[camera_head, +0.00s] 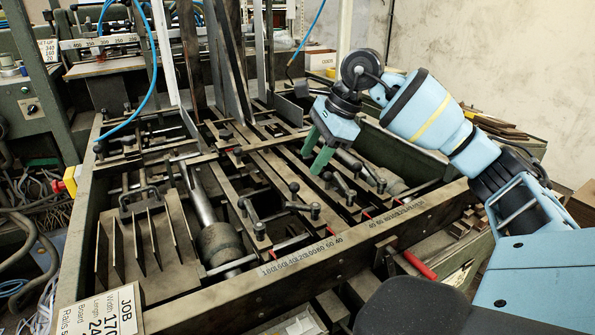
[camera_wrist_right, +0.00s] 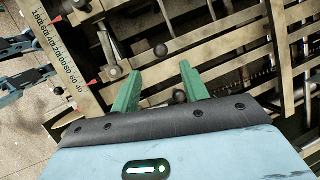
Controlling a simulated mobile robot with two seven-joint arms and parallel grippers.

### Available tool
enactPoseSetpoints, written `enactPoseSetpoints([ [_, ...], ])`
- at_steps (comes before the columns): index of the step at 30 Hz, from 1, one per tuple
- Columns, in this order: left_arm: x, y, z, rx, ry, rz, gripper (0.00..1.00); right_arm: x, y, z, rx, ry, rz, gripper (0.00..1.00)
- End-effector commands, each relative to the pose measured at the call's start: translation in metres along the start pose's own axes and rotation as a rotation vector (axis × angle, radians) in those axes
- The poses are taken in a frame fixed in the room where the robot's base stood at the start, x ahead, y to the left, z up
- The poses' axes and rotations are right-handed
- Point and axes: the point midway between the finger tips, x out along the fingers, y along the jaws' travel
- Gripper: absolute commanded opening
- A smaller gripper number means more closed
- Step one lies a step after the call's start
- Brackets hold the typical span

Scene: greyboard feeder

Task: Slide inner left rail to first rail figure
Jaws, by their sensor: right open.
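The inner left rail (camera_head: 272,174) looks like the long metal bar running back to front, left of the machine's middle; I cannot be sure of its identity. A clamp lever with ball knobs (camera_head: 304,206) sits near its front end. The left scale of rail figures (camera_head: 300,256) is printed on the front beam and also shows in the right wrist view (camera_wrist_right: 58,62). My right gripper (camera_head: 315,152) is open and empty, its green fingers pointing down above the rails. In the right wrist view it (camera_wrist_right: 160,88) has a dark ball knob (camera_wrist_right: 180,97) visible between its fingers.
Another clamp lever (camera_head: 340,187) stands just beyond my right fingertips. A cylinder (camera_head: 220,245) and upright metal fins (camera_head: 140,245) fill the left side. A tall upright plate (camera_head: 237,65) rises behind. The front beam (camera_head: 190,312) bounds the frame towards me.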

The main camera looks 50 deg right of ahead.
Motion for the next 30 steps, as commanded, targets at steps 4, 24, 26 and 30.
enactPoseSetpoints([
  [4, 0.000, 0.000, 0.000, 0.001, -0.001, 0.000, 0.00, -0.001, 0.000, 0.000, 0.000, 0.002, -0.001, 0.45],
  [24, 0.002, -0.001, -0.001, 0.003, 0.003, -0.001, 0.00, 0.063, 0.000, 0.000, 0.000, 0.002, 0.002, 0.45],
  [26, 0.002, -0.001, -0.002, 0.003, 0.004, -0.001, 0.00, 0.068, 0.000, 0.000, 0.000, 0.002, 0.000, 0.45],
  [30, 0.002, -0.001, -0.003, 0.003, 0.005, -0.001, 0.00, 0.076, 0.000, 0.000, 0.000, 0.001, 0.000, 0.45],
])
